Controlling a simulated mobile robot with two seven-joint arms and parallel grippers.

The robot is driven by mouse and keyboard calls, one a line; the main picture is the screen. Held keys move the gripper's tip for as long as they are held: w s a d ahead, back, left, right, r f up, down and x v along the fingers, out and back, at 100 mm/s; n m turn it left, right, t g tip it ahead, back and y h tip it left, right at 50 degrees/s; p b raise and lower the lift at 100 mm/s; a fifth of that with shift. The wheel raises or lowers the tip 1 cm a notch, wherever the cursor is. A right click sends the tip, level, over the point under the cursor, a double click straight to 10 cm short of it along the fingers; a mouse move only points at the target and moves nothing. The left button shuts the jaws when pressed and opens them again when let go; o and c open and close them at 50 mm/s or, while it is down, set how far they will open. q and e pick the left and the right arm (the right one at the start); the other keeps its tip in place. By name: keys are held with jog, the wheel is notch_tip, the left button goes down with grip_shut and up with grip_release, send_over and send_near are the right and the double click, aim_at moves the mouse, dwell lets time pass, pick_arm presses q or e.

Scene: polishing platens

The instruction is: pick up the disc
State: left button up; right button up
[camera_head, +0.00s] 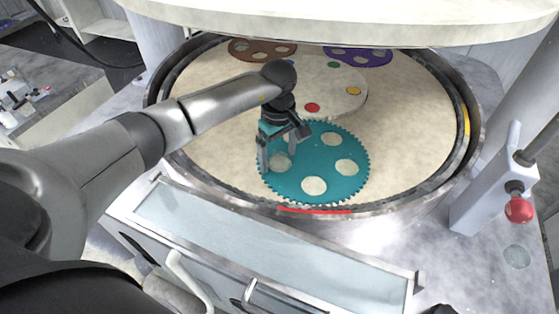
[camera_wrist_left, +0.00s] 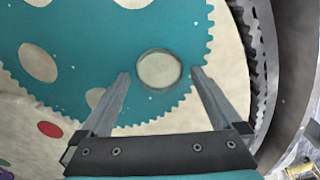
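The teal toothed carrier (camera_head: 313,148) lies on the pale round platen (camera_head: 408,150), with several round holes in it. In the left wrist view, one hole of the teal carrier (camera_wrist_left: 100,60) holds a translucent grey disc (camera_wrist_left: 159,69) with a darker rim. The other holes in view show the pale surface. My left gripper (camera_head: 281,152) points down over the left part of the carrier and partly hides that hole in the head view. In the left wrist view its two fingers (camera_wrist_left: 160,80) are apart, one on each side of the disc, with nothing held. My right gripper is not in view.
A raised metal rim (camera_head: 452,175) surrounds the platen. A large pale upper plate (camera_head: 350,22) hangs above the back. A brown carrier (camera_head: 262,48) and a purple carrier (camera_head: 358,56) lie behind. A post with a red knob (camera_head: 519,210) stands at right.

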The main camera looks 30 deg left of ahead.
pick_arm(q)
jog(key=shift+s+d+f, duration=0.1)
jog(key=shift+f, duration=0.1)
jog(key=c, duration=1.3)
jog(key=shift+r, duration=0.1)
